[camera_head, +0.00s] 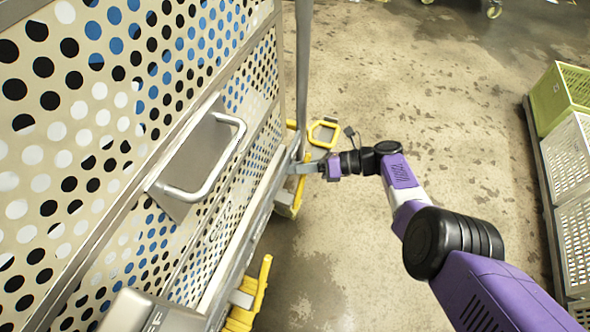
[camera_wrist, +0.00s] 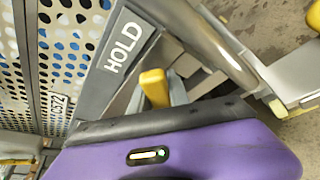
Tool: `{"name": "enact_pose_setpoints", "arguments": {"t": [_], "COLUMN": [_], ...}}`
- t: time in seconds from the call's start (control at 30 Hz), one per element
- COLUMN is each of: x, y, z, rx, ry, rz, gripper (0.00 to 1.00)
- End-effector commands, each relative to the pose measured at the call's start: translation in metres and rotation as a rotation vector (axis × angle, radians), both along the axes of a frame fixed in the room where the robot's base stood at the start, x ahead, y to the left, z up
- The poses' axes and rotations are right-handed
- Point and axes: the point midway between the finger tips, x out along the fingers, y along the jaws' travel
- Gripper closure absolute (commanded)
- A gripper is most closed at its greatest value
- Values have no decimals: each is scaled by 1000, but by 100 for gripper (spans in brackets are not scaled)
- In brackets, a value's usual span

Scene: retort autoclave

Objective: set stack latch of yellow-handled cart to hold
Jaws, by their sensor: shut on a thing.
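The cart (camera_head: 150,160) has a tall perforated side panel with white, black and blue dots and fills the left of the head view. A yellow loop handle (camera_head: 322,133) shows just beyond my gripper. My gripper (camera_head: 305,168) reaches the cart's right edge, near the metal post. In the wrist view, a grey plate marked HOLD (camera_wrist: 123,50) lies at a slant beside a short yellow latch lever (camera_wrist: 155,88). The lever stands close in front of my purple gripper body, near the lower end of the plate. My gripper is shut on the lever; the finger contact is mostly hidden.
A bent metal handle (camera_head: 230,150) sticks out from the cart panel. A yellow part (camera_head: 250,300) is low by the cart's near edge. Green (camera_head: 560,95) and white crates (camera_head: 570,150) stand at the far right. The stained floor between is clear.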

Motion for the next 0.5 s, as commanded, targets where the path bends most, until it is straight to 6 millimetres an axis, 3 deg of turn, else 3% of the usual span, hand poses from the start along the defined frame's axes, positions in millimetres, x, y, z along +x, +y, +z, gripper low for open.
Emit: {"name": "enact_pose_setpoints", "arguments": {"t": [0.33, 0.37, 0.43, 0.5], "x": [0, 0, 0, 0], "y": [-1, -1, -1, -1], "z": [-3, -3, -3, -3], "rx": [-6, -6, -5, -4], "ry": [7, 6, 6, 5], "rz": [-6, -6, -5, -5], "gripper": [100, 72, 59, 56]}}
